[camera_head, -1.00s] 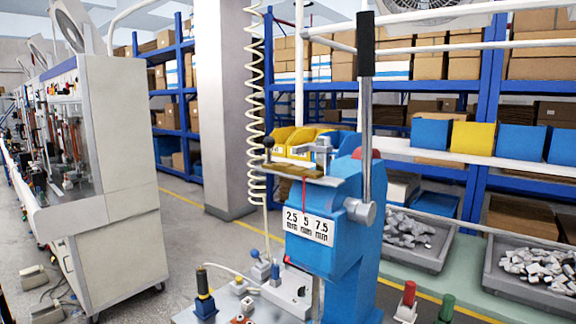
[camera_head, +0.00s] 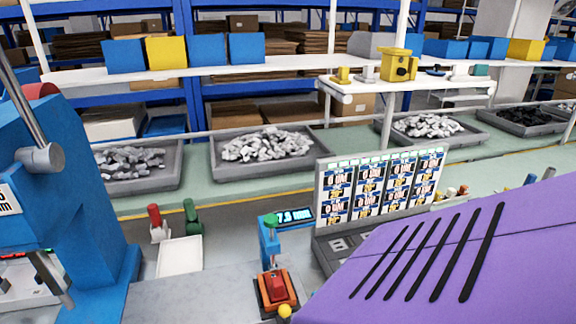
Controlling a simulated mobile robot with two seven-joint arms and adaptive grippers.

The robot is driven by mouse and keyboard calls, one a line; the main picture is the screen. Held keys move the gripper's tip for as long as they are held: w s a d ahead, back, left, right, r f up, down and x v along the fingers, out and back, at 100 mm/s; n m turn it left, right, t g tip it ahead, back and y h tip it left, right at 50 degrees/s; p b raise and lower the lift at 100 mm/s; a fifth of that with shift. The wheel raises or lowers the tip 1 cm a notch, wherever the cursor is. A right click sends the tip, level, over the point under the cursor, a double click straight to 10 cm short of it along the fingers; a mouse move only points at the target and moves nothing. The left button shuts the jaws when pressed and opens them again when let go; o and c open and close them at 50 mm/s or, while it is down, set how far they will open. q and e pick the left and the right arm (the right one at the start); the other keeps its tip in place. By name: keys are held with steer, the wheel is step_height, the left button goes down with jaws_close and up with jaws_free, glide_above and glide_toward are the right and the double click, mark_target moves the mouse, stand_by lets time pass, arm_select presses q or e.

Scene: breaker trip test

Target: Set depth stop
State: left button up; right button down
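The blue press (camera_head: 75,190) stands at the left edge, partly cut off by the frame. Its metal lever (camera_head: 22,95) slants across its upper part. Only the right end of its white depth scale label (camera_head: 8,200) shows, with part of "mm" readable. The rest of the scale and any depth stop on it are out of view. A small blue stand carries a dark display (camera_head: 292,217) that seems to read 7.5 mm. Neither of my grippers is in view.
A red button on an orange box (camera_head: 275,290) sits below the display. A panel of small screens (camera_head: 380,185) stands to its right. A purple slotted surface (camera_head: 450,265) fills the lower right.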

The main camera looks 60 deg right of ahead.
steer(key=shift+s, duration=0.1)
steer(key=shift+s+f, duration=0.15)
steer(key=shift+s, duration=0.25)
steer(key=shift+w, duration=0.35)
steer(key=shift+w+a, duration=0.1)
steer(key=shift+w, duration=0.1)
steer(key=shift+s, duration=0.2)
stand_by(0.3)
